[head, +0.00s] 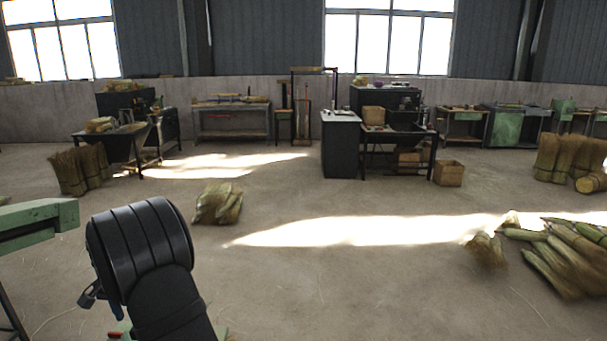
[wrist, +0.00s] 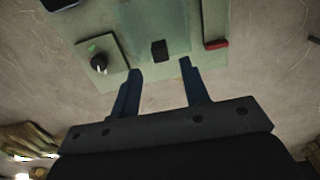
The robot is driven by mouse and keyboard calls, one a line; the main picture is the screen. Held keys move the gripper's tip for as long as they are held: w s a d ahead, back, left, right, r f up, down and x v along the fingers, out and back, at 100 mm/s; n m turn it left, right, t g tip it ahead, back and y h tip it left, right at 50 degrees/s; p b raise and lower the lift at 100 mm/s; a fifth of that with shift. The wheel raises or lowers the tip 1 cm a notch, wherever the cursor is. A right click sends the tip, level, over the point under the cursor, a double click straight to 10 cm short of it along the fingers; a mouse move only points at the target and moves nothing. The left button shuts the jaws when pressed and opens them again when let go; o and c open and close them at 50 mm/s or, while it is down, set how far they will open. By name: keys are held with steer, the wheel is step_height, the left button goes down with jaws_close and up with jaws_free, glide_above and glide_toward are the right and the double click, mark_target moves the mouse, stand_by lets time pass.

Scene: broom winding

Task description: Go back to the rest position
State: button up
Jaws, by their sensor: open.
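My gripper (wrist: 160,72) shows in the wrist view with its two blue fingers apart and nothing between them. Beyond the fingertips is a pale green machine panel (wrist: 112,84) with a black knob, a small black block (wrist: 159,50) and a red piece (wrist: 216,44). I cannot tell the exact gap between the fingertips and the panel. In the head view my black arm fills the lower left, and only a small blue part of the gripper (head: 88,297) shows beside it.
A green machine arm (head: 38,220) juts in at the left edge, near my arm. A straw bundle (head: 218,204) lies on the floor ahead. Green-stalked bundles (head: 567,255) lie at the right. Workbenches (head: 232,120) line the back wall.

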step_height(320, 180, down, 5)
steer(key=shift+f, duration=0.1)
steer(key=shift+s, duration=0.15)
steer(key=shift+r, duration=0.2)
